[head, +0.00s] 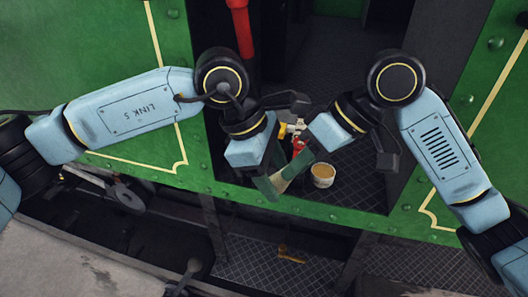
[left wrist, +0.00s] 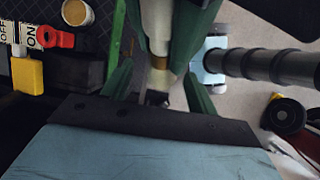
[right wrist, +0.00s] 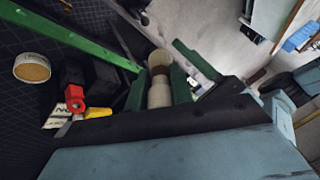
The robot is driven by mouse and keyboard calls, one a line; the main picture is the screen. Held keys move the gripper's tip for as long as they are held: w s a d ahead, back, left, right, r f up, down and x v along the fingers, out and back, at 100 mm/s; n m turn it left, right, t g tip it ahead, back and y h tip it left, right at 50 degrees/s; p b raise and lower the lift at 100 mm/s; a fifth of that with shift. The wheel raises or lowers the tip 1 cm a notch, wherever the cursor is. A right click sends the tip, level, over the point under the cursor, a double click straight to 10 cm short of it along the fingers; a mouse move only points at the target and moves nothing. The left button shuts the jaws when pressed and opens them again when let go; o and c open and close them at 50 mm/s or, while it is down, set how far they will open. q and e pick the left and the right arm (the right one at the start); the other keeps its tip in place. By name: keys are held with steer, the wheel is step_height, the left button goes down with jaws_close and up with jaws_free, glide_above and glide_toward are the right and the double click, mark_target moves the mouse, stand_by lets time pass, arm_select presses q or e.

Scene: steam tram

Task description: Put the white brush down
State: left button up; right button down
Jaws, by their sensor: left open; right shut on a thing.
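The white brush (head: 281,184), pale with a brass-coloured band, is between my two grippers over the edge of the green cab floor. In the right wrist view the brush (right wrist: 159,92) is between the green fingers of my right gripper (right wrist: 160,90), which is shut on it. My right gripper (head: 300,166) comes in from the right in the head view. My left gripper (head: 268,186) is open, its fingers on either side of the brush (left wrist: 158,25) in the left wrist view. I cannot tell whether they touch it. Part of the brush is hidden by the fingers.
A tin with tan contents (head: 322,176) stands on the dark patterned cab floor (head: 350,185). Red, yellow and white lettered items (right wrist: 75,103) lie beside a dark block. A lower step (head: 255,262) carries a small yellow-brown object (head: 291,256). Floor right of the tin looks clear.

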arm_select(q)
steer(key=shift+d+f, duration=0.25)
steer(key=shift+f, duration=0.3)
steer(key=c, duration=0.9)
steer(key=shift+c, duration=0.9)
arm_select(e)
steer(key=c, duration=1.1)
jaws_free()
steer(key=shift+c, duration=0.2)
steer(key=shift+r, duration=0.1)
